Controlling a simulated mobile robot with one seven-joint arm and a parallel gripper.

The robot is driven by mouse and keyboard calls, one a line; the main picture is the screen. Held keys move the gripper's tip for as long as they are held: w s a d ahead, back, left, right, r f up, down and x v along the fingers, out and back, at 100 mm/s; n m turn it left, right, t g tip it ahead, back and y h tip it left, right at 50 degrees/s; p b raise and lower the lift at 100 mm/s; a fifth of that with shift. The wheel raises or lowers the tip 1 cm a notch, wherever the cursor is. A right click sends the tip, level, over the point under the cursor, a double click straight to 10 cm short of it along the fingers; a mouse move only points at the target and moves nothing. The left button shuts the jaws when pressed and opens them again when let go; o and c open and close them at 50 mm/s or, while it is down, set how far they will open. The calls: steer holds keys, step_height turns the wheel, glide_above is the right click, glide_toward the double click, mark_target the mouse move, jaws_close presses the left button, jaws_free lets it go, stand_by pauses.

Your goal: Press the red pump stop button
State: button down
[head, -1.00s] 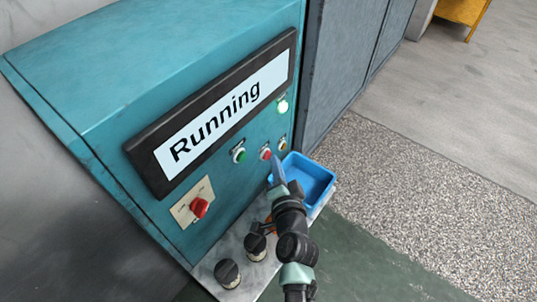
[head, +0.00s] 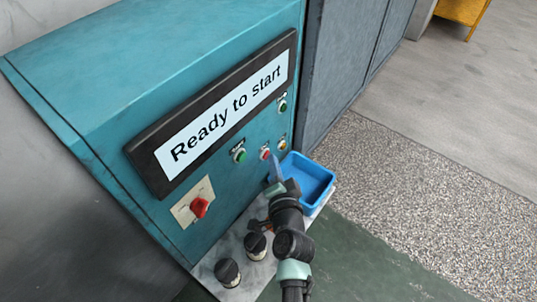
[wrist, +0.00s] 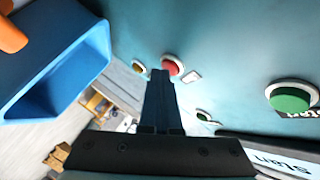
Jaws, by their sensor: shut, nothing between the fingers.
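The red stop button (head: 265,153) sits on the teal cabinet's front, between a green button (head: 239,155) and a yellow one (head: 282,145). It also shows in the wrist view (wrist: 173,67), partly covered by my fingertips. My gripper (head: 276,163) is shut and empty, its tip just in front of the red button. In the wrist view my gripper (wrist: 161,74) overlaps the button's edge; I cannot tell whether it touches. The display (head: 228,112) reads "Ready to start". The green lamp (head: 282,105) is unlit.
A blue bin (head: 325,170) stands right of my gripper on the ledge (head: 208,270) under the panel; it also fills the wrist view's upper left (wrist: 75,85). Two black-topped knobs (head: 228,271) stand on the ledge. A red rotary switch (head: 200,207) sits at the panel's lower left.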

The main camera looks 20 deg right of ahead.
steer(key=shift+s+d+b, duration=0.45)
steer(key=shift+s, duration=0.15)
steer(key=shift+s+d+b, duration=0.7)
steer(key=shift+s+d, duration=0.1)
steer(key=shift+s, duration=0.2)
steer(key=shift+s+d+b, duration=0.65)
steer(key=shift+s+d, duration=0.1)
steer(key=shift+s, duration=0.25)
